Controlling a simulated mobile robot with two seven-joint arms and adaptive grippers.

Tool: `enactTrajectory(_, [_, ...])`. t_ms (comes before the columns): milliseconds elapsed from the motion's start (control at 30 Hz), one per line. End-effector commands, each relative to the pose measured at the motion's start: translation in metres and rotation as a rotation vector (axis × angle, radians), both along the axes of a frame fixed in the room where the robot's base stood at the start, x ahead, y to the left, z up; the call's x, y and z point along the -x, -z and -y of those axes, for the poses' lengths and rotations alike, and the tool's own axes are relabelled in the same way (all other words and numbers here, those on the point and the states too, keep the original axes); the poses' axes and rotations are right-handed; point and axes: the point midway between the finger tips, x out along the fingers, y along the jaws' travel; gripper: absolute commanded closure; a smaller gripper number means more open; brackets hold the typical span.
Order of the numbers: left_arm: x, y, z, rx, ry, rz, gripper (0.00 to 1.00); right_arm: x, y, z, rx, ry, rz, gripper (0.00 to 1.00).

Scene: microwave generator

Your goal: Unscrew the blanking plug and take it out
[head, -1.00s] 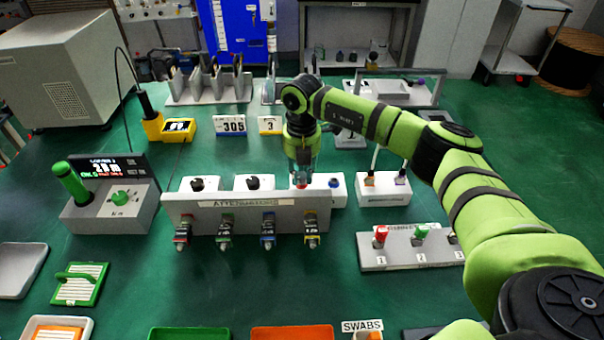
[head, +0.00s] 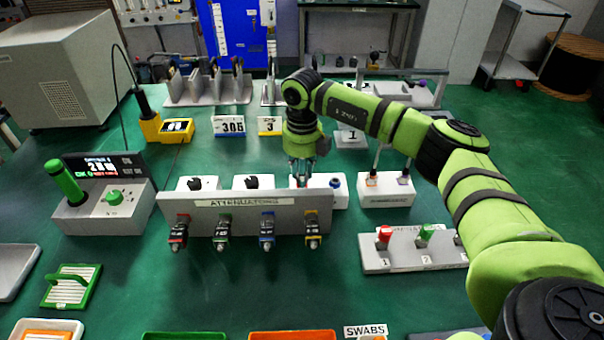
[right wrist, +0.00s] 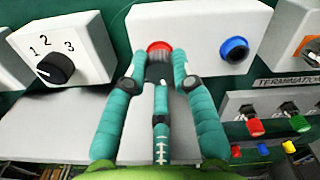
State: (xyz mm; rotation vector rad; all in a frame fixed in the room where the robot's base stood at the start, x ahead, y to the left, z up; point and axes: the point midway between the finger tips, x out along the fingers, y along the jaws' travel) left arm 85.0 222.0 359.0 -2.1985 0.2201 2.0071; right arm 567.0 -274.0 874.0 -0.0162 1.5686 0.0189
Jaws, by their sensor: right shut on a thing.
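The red blanking plug (right wrist: 158,50) sits at the face of a white box (right wrist: 200,22) in the right wrist view. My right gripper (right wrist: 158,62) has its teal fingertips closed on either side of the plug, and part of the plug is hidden. In the head view my right gripper (head: 301,176) points down at the same white box (head: 327,182), behind the attenuator rack; the plug is hidden there. Whether the plug is still seated cannot be told. A blue-ringed round fitting (right wrist: 234,50) is on the same box, right of the plug. My left gripper is not in view.
The grey attenuator rack (head: 182,204), with several coloured connectors, stands in front. A white box with a black selector knob (right wrist: 54,68) is to the left. A terminations holder (head: 415,256) stands to the right. Green bench is clear in front of the rack.

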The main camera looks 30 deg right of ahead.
Motion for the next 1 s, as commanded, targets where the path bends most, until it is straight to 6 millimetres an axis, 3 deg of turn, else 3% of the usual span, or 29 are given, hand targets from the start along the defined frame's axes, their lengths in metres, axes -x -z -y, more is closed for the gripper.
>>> enactTrajectory(600, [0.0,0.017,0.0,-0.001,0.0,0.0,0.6,0.003,0.004,0.001,-0.003,-0.548,-0.014,1.0])
enactTrajectory(1000, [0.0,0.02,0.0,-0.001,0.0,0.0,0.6,0.003,0.003,0.003,-0.001,-0.724,-0.014,1.0])
